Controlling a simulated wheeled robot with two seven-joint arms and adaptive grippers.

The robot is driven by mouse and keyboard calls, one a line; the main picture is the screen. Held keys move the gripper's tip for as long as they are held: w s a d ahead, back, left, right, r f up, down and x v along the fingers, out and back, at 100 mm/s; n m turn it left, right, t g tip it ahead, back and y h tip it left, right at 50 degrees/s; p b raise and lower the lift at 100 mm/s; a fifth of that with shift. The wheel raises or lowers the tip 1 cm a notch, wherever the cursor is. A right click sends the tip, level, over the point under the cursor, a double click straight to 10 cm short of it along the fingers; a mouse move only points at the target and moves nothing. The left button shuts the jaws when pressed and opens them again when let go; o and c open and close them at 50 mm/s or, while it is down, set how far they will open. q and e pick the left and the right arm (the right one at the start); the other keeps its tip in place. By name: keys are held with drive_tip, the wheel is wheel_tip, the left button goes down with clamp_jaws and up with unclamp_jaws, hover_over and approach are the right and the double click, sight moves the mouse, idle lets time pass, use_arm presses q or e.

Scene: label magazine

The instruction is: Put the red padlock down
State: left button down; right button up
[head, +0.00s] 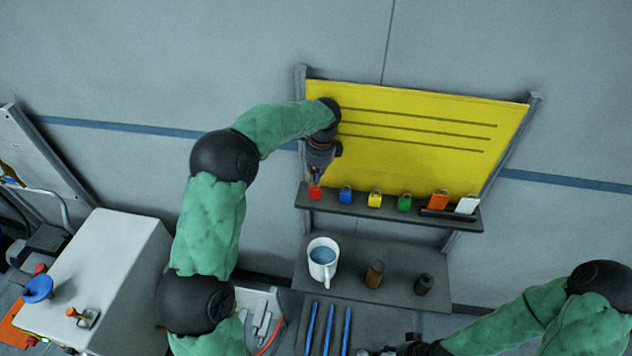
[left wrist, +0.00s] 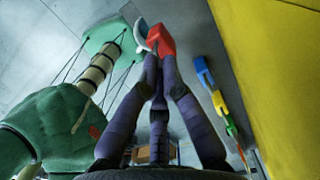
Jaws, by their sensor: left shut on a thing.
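The red padlock (head: 315,192) is at the left end of the dark shelf (head: 330,205) below the yellow board. My left gripper (head: 316,175) comes down on it from above and is shut on it. The left wrist view shows the red padlock (left wrist: 161,42) between the fingertips (left wrist: 155,62). I cannot tell whether the padlock touches the shelf. My right arm is at the lower right of the head view. The fingers of my right gripper (head: 385,351) are too small and cut off to read.
On the shelf to the right stand a blue padlock (head: 346,195), a yellow padlock (head: 375,198), a green padlock (head: 404,203), and orange and white tags (head: 466,205). The yellow board (head: 420,140) rises behind. A white mug (head: 322,262) stands on the lower shelf.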

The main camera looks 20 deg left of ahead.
sight(320, 188)
use_arm(q)
wheel_tip(320, 188, down, 3)
drive_tip(key=shift+w+f, duration=0.1)
drive_tip(key=shift+f, duration=0.05)
drive_tip(key=c, duration=1.4)
unclamp_jaws()
drive_tip(key=shift+f, duration=0.1)
wheel_tip(320, 188, up, 12)
drive_tip(key=d, duration=0.1)
